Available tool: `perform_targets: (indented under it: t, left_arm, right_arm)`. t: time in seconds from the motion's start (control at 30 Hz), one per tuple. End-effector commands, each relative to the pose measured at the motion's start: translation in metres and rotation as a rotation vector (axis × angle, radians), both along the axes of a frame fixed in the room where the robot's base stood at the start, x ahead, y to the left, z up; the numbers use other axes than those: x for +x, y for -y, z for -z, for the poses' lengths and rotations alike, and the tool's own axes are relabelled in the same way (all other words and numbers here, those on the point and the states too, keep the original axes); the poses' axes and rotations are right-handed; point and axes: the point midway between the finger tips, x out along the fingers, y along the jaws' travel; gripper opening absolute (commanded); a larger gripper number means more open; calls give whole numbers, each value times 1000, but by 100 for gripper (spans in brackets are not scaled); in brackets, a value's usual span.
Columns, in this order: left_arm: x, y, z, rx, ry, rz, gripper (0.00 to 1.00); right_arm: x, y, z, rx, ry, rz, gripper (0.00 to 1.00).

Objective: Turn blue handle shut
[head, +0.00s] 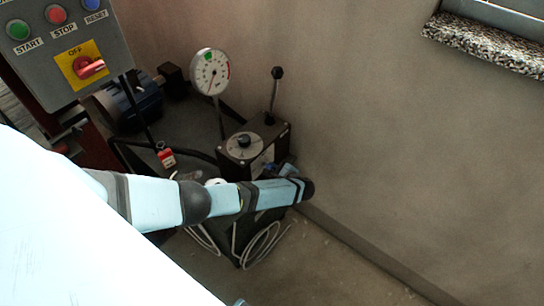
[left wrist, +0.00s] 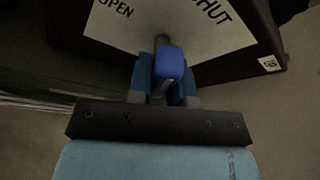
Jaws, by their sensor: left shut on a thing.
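The blue handle (left wrist: 168,64) shows in the left wrist view. It stands out from a pale plate (left wrist: 165,20) marked OPEN on the left and SHUT on the right. The handle lies between the two words, pointing toward my wrist. My left gripper (left wrist: 164,88) is shut on the handle, one finger on each side of it. In the head view my left gripper (head: 288,170) is at the lower right side of the dark box, and my wrist hides most of the handle. My right gripper is not in view.
The dark box (head: 283,137) carries a black-knobbed lever (head: 276,74) and a dial knob. A round gauge (head: 210,72) stands behind it. A control panel (head: 95,40) with a red switch is at upper left. A bare wall (head: 400,150) closes off the right; loose cables (head: 262,245) lie below.

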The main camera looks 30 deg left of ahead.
Motion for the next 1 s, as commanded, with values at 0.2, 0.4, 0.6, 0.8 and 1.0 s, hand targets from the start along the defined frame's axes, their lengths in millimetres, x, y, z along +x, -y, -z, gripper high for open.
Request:
perform_targets:
  t: [0.2, 0.4, 0.6, 0.8, 1.0]
  left_arm:
    - [0, 1, -1, 13, -194, 0, 0]
    - [0, 1, 0, 25, -340, 1, 0]
    - [0, 1, 1, 33, -443, 1, 0]
    - [0, 1, 1, 37, -494, 1, 0]
    - [-1, 1, 1, 38, -513, 1, 0]
  right_arm:
    - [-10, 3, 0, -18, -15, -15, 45]
    - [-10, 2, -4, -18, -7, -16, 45]
    - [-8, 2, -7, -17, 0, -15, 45]
    - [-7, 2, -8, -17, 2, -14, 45]
    - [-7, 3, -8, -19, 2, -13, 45]
